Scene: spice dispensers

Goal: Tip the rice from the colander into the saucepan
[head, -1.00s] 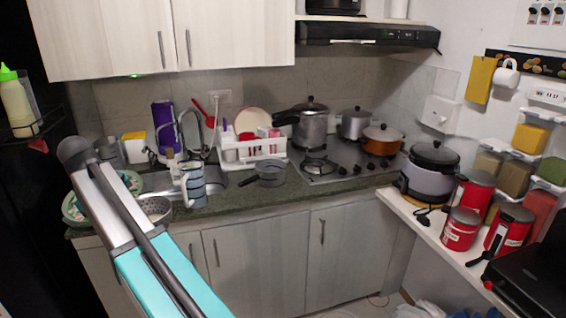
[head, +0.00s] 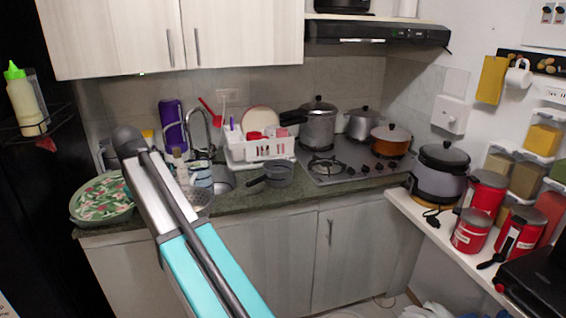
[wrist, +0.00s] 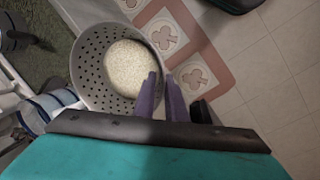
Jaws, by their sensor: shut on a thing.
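The grey perforated colander (wrist: 88,62) holds a round mound of white rice (wrist: 128,68) in the wrist view. My gripper (wrist: 162,84) is shut on the colander's near rim, with its purple fingers beside the rice. In the head view the colander (head: 199,199) shows partly from behind my arm, in front of the sink, and my gripper is hidden there. The dark grey saucepan (head: 279,175) stands on the counter to the right of the colander, left of the stove, its handle pointing left. Its inside is hard to make out.
A blue-and-white mug (head: 202,177) stands close behind the colander and also shows in the wrist view (wrist: 48,104). A white dish rack (head: 262,149) stands behind the saucepan. A patterned oval dish (head: 103,198) lies at the counter's left end. Pots stand on the stove (head: 345,168).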

